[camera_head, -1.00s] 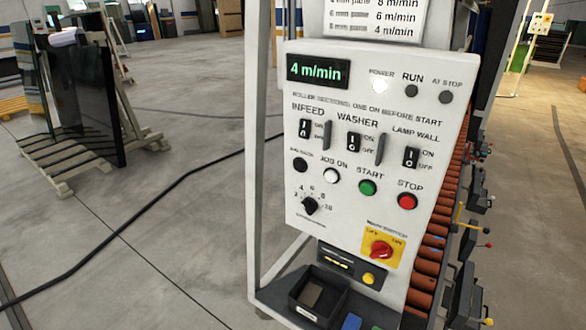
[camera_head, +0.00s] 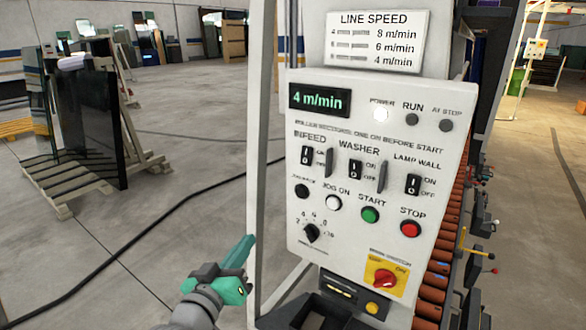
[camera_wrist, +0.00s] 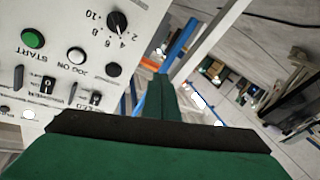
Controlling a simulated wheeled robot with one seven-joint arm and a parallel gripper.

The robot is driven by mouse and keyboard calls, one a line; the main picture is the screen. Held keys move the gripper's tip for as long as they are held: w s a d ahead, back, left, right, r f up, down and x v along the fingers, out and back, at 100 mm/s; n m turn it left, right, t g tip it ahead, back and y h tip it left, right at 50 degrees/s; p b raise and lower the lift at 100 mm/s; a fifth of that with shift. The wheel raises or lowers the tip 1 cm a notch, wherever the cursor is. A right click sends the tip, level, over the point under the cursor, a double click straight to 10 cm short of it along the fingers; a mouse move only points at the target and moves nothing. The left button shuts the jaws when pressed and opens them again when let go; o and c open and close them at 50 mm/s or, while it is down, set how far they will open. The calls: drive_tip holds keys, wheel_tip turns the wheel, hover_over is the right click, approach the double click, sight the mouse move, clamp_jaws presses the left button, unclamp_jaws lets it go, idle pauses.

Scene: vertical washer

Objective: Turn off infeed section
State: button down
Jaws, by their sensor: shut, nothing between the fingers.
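The white control panel (camera_head: 350,210) fills the middle of the head view. The infeed switch (camera_head: 306,155), a small black rocker with ON and OFF marks, is at its upper left. Its exact position is too small to tell. The infeed switch also shows upside down in the wrist view (camera_wrist: 95,98), near the left finger base. My gripper (camera_head: 248,243) has green fingers, shut and empty, left of the panel's lower left edge and lower than the switch. It is apart from the panel. In the wrist view my fingers (camera_wrist: 160,90) point past the panel's side.
The washer switch (camera_head: 355,168) and lamp wall switch (camera_head: 413,184) are to the right, with grey upright guards between switches. Below are jog buttons, a green start button (camera_head: 370,214), a red stop button (camera_head: 410,229) and a dial (camera_head: 311,232).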

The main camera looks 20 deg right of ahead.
sight(304, 160)
drive_tip(key=s+d+r+m+g+h, duration=0.1)
drive_tip(key=s+r+m+g, duration=0.1)
drive_tip(key=r, duration=0.8)
drive_tip(key=s+r+m+g+h, duration=0.1)
drive_tip(key=s+r+m, duration=0.3)
drive_tip(key=r, duration=0.5)
drive_tip(key=shift+d+r+m+g, duration=0.35)
drive_tip(key=shift+d+m+g, duration=0.05)
drive_tip(key=shift+m+g, duration=0.4)
drive_tip(key=x, duration=1.4)
drive_tip(key=shift+d+r, duration=0.1)
